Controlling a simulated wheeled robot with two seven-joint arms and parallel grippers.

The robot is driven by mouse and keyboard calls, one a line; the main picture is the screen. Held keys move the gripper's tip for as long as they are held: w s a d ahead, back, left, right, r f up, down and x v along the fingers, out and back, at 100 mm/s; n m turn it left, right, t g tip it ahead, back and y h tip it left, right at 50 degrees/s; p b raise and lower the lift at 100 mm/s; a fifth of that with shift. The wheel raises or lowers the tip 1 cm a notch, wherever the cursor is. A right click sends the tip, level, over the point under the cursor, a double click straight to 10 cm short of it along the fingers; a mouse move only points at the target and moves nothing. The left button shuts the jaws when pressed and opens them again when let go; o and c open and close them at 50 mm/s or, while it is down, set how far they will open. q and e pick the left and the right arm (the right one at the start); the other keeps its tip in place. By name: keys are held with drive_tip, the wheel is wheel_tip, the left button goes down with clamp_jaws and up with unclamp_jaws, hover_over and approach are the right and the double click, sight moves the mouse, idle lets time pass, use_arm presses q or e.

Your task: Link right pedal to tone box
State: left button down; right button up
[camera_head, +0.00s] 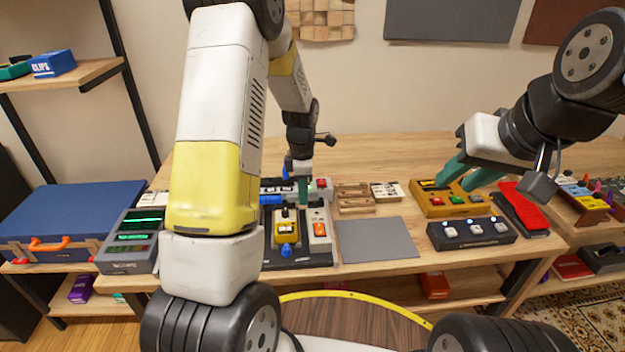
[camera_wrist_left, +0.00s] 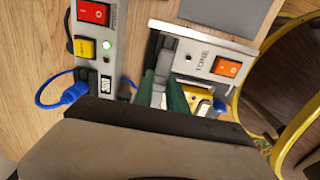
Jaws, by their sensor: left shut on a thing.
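The pedal partly shows in the left wrist view (camera_wrist_left: 198,99). I cannot tell if this is the right pedal. My left gripper (camera_head: 303,188) points down at the tone box's far end. Its green fingers (camera_wrist_left: 161,95) are shut on a grey piece, apparently a plug, mostly hidden. Whether it is seated cannot be told. My right gripper (camera_head: 468,174) is open above a mustard button box.
A power strip (camera_wrist_left: 95,45) with red and yellow switches has a blue plug and cable (camera_wrist_left: 73,93) beside it. The mustard box (camera_head: 428,202), a black switch box (camera_head: 470,234) and a red pedal (camera_head: 520,208) stand right. A grey mat (camera_head: 375,240) is bare.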

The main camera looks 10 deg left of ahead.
use_arm(q)
drive_tip(key=c, duration=1.3)
unclamp_jaws()
drive_tip(key=shift+o, duration=0.5)
drive_tip(key=o, duration=0.3)
drive_tip(key=shift+o, duration=0.2)
drive_tip(key=shift+r, duration=3.5)
